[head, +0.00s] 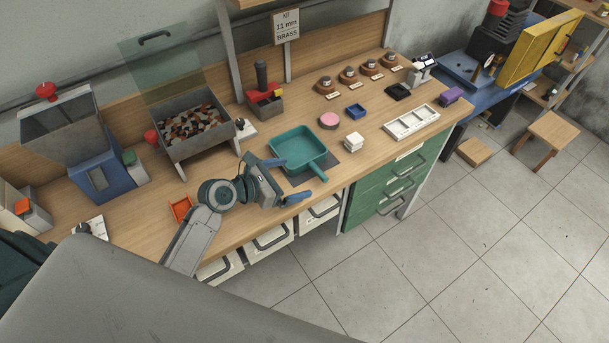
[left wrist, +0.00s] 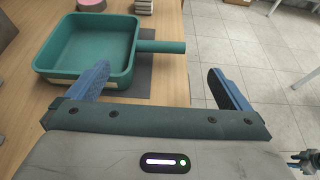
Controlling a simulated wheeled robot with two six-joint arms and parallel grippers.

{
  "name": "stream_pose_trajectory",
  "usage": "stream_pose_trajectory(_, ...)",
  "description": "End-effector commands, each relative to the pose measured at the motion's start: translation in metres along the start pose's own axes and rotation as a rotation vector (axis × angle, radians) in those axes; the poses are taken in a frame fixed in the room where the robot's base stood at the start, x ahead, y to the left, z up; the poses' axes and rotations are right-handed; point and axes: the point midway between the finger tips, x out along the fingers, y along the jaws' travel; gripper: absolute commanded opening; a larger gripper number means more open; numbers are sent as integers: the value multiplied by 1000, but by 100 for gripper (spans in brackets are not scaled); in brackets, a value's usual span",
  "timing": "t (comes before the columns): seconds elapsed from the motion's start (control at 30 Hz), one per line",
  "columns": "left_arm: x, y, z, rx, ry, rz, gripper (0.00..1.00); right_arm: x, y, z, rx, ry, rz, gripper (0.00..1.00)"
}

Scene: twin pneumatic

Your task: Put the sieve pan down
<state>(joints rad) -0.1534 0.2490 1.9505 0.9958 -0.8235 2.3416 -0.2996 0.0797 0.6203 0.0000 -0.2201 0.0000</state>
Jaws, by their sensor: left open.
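The teal sieve pan (head: 297,146) sits on the workbench, partly over a dark grey mat (head: 327,162). It is square with a stubby handle that points toward the bench's front edge in the head view. It also shows in the left wrist view (left wrist: 90,42), with its handle pointing right. My left gripper (head: 284,181) is open and empty, with blue fingers. It is beside the pan, on the near side, apart from the handle. In the left wrist view my left gripper's fingers (left wrist: 170,85) are spread wide with nothing between them.
A tray of mixed scraps (head: 190,125) stands on legs left of the pan. An orange tray (head: 181,209) lies near my left arm. A pink disc (head: 329,120), white blocks (head: 354,141) and a white sorting tray (head: 411,123) are to the right. Green drawers (head: 396,185) are below.

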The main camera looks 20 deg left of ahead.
Motion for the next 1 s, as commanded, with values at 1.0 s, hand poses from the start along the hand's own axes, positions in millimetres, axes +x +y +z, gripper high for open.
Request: stream_pose_trajectory(1.0, -50, 0, 0, 0, 0, 0, 100, 6, 0, 1, 0, 0, 0, 36)
